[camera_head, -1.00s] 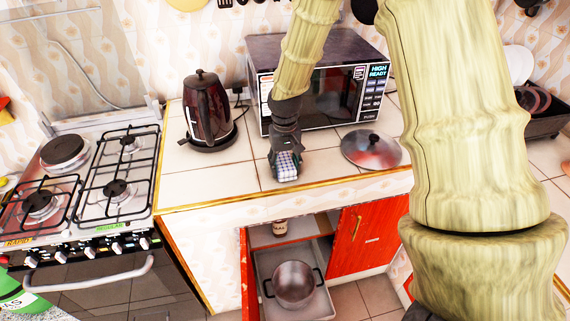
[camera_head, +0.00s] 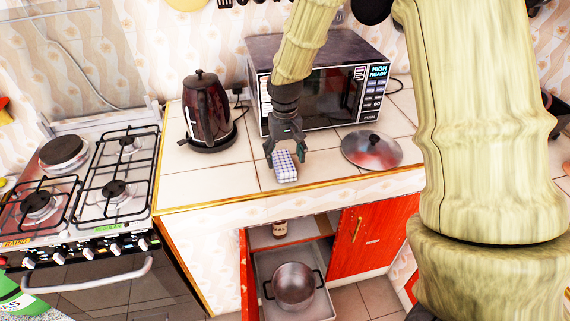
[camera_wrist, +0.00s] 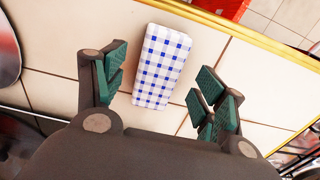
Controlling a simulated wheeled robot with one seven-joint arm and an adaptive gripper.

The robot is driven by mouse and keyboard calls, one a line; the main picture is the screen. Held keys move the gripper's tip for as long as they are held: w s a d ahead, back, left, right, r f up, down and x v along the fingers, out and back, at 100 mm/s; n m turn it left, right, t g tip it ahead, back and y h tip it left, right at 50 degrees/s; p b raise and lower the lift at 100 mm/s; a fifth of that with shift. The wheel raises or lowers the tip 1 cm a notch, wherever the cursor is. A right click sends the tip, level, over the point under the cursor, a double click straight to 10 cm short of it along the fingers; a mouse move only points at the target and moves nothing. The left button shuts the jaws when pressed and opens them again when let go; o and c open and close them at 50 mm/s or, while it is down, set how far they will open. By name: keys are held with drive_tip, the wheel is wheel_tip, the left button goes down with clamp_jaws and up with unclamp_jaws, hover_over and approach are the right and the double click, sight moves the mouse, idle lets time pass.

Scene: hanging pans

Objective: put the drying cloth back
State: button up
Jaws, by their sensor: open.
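The drying cloth (camera_head: 285,166) is a folded blue-and-white checked cloth lying on the tiled counter, close to its front edge. In the wrist view the cloth (camera_wrist: 162,66) lies between my two green-padded fingers, with gaps on both sides. My gripper (camera_head: 285,152) is open just above and behind the cloth, in front of the microwave. It also shows in the wrist view (camera_wrist: 160,95), holding nothing.
A dark red kettle (camera_head: 208,110) stands left of my gripper, and a pan lid (camera_head: 371,149) lies to the right. The microwave (camera_head: 335,85) is behind. Below, an open red cupboard door (camera_head: 372,235) shows a pot (camera_head: 294,285). A gas stove (camera_head: 90,185) is at left.

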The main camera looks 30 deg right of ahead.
sight(285, 163)
wheel_tip(285, 163, up, 8)
drive_tip(key=b, duration=0.1)
idle(0.4)
